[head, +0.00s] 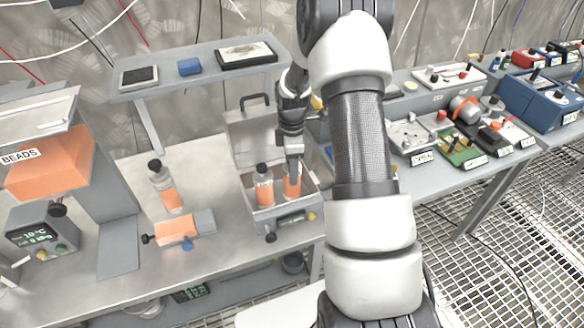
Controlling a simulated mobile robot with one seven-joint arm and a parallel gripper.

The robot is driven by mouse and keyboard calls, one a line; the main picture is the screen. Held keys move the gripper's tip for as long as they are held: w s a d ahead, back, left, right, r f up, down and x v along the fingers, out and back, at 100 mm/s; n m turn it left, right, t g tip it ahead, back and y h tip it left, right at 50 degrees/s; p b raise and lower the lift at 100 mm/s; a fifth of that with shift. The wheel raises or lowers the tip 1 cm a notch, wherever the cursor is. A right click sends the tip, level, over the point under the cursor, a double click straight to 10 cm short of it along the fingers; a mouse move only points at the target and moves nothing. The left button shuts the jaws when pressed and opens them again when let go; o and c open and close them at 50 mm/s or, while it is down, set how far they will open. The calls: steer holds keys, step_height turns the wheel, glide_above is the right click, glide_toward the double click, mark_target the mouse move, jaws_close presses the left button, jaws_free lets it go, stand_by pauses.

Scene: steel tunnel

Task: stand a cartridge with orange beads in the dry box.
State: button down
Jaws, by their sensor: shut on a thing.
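The dry box (262,222) stands on the bench with its grey lid raised at the back. My gripper (293,164) reaches down into its right side, shut on a cartridge with orange beads (292,187). That cartridge looks upright; its top is hidden by the fingers, and I cannot tell whether its base touches the box floor. A second orange-bead cartridge (264,188) with a dark cap stands in the left side of the box, beside the held one. A third orange-bead cartridge (167,190) stands on the bench to the left.
A small grey fixture with an orange top (177,231) lies left of the box. A BEADS hopper (48,165) and a display unit (42,232) are at far left. A raised shelf (195,62) runs behind. Instruments, including a blue case (540,98), fill the right bench.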

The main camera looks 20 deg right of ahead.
steer(key=c, duration=0.9)
jaws_free()
steer(key=shift+f, duration=0.15)
